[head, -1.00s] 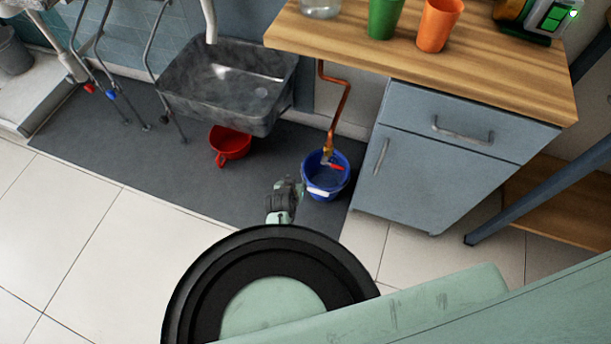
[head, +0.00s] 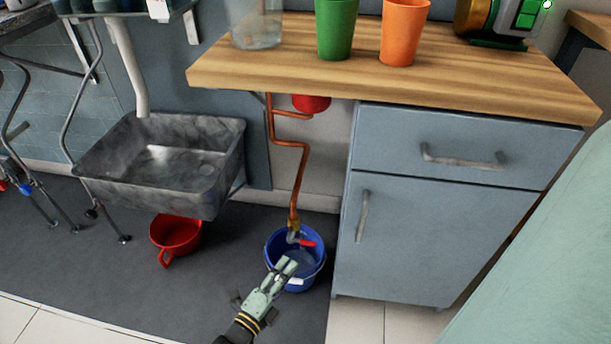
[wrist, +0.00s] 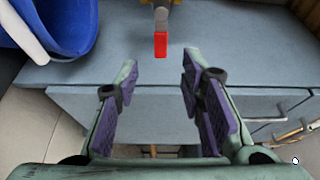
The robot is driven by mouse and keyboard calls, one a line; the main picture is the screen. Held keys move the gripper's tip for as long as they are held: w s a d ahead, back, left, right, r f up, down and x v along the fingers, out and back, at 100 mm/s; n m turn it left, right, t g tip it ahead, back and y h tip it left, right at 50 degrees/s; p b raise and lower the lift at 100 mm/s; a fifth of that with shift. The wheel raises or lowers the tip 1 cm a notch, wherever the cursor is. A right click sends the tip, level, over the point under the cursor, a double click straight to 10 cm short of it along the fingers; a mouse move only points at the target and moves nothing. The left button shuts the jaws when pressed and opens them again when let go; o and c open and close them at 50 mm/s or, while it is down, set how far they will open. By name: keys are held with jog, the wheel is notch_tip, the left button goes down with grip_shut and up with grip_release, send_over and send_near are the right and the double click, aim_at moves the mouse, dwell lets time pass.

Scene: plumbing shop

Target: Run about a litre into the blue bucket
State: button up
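The blue bucket (head: 270,262) stands upright on the dark mat below a copper pipe (head: 301,170). The pipe ends in a brass tap (head: 293,228) with a red lever (head: 307,243), above the bucket. I cannot tell how much water is inside. My gripper (head: 288,266) overlaps the bucket's near left rim in the head view; contact cannot be judged. In the wrist view my gripper (wrist: 158,75) is open, with nothing between its purple-padded fingers. The red lever (wrist: 161,44) shows beyond the fingertips, roughly centred between them. The bucket (wrist: 72,25) is at upper left there.
A grey cabinet (head: 425,230) stands close right of the bucket. A red pot (head: 175,234) sits under the grey sink (head: 160,165) at left. A wooden counter (head: 420,75) overhangs the pipe, holding a green cup (head: 336,28), an orange cup (head: 403,32) and a glass jar (head: 255,22).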

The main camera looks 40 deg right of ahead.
aim_at(307, 244)
jog(key=x, duration=1)
jog(key=shift+d+b, duration=0.3)
jog(key=shift+d, duration=0.1)
jog(key=shift+c, duration=0.6)
grip_shut()
